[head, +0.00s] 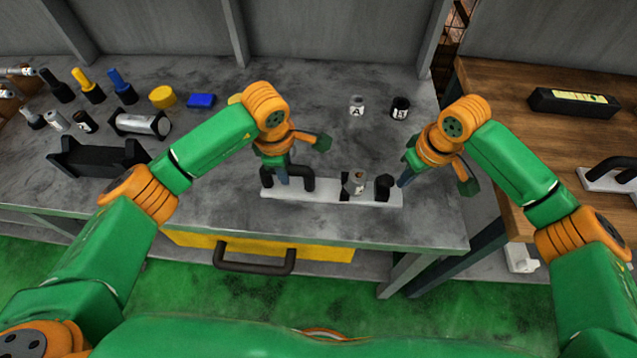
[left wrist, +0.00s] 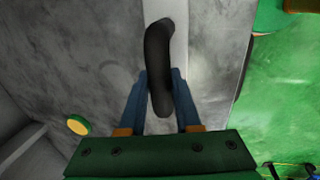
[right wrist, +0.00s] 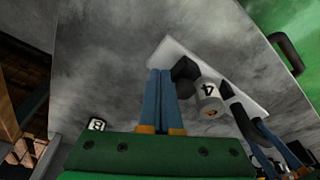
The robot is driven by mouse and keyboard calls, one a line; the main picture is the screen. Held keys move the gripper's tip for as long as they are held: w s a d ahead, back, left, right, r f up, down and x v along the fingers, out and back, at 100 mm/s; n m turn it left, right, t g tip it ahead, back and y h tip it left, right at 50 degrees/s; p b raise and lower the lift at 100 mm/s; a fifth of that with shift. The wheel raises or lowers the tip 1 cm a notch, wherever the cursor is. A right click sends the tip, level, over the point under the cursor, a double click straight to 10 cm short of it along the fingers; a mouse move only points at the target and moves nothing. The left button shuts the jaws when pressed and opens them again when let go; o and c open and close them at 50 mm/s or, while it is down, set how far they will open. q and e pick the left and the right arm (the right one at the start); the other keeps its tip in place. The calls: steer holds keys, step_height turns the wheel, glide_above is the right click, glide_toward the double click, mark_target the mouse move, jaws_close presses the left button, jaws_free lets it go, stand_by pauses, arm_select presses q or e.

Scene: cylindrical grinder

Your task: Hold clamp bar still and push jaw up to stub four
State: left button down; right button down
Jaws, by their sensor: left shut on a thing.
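The clamp bar (head: 330,195) is a white plate on the grey bench with a black arched handle (head: 307,175). My left gripper (head: 283,182) is shut on this handle, which also shows between its fingers in the left wrist view (left wrist: 160,60). Stub four (head: 357,184), a grey cylinder marked 4 (right wrist: 208,98), stands on the bar. The black jaw (head: 384,186) is at the bar's right end, with a narrow gap to the stub in the head view. My right gripper (head: 402,182) has its fingers together just outside the jaw (right wrist: 185,74); whether they touch it I cannot tell.
Stubs A (head: 357,105) and B (head: 400,108) stand behind the bar. A black cradle (head: 98,158), a blue block (head: 201,100) and several tools lie at the left. A wooden table (head: 540,130) stands at the right. The bench front edge is close to the bar.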

mark_target(383, 179)
arm_select(q)
steer(key=shift+d, duration=0.15)
arm_select(e)
steer(key=shift+a, duration=2.3)
steer(key=shift+r, duration=0.1)
steer(key=shift+v, duration=1.05)
arm_select(q)
steer(key=shift+w, duration=0.1)
arm_select(e)
steer(key=shift+w+d+r, duration=0.1)
steer(key=shift+d+r, duration=0.1)
steer(key=shift+r, duration=1)
steer(key=shift+w+d+r, duration=0.15)
steer(key=shift+d+r, duration=0.05)
steer(key=shift+r, duration=0.95)
arm_select(q)
steer(key=c, duration=0.5)
jaws_free()
steer(key=r, duration=0.4)
steer(key=s+r, duration=0.1)
steer(key=r, duration=0.3)
steer(key=s+r, duration=0.1)
steer(key=r, duration=0.2)
steer(key=shift+s+r, duration=0.25)
steer(key=shift+r, duration=0.15)
arm_select(e)
steer(key=shift+s, duration=0.1)
